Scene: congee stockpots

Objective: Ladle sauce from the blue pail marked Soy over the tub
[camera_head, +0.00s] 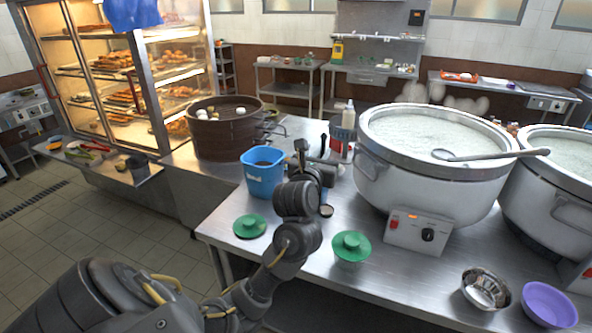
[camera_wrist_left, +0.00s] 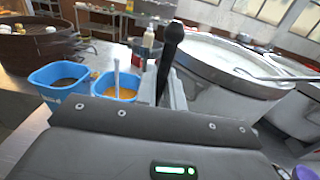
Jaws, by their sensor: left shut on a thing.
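A blue pail (camera_head: 261,181) with dark sauce stands on the steel counter left of my left gripper (camera_head: 312,165). It also shows in the wrist view (camera_wrist_left: 62,82); its small white marking is not readable. My left gripper is shut on a black ladle handle (camera_wrist_left: 172,52), which stands up from the fingers with a rounded end on top. A purple bowl (camera_head: 549,305), perhaps the tub, sits at the counter's front right, far from the gripper. My right gripper is not in view.
A second blue pail (camera_wrist_left: 103,90) with orange sauce and a pale utensil stands beside the first. Large stockpots (camera_head: 432,180) fill the right; a ladle lies across one. A steel bowl (camera_head: 486,290) is near the purple one.

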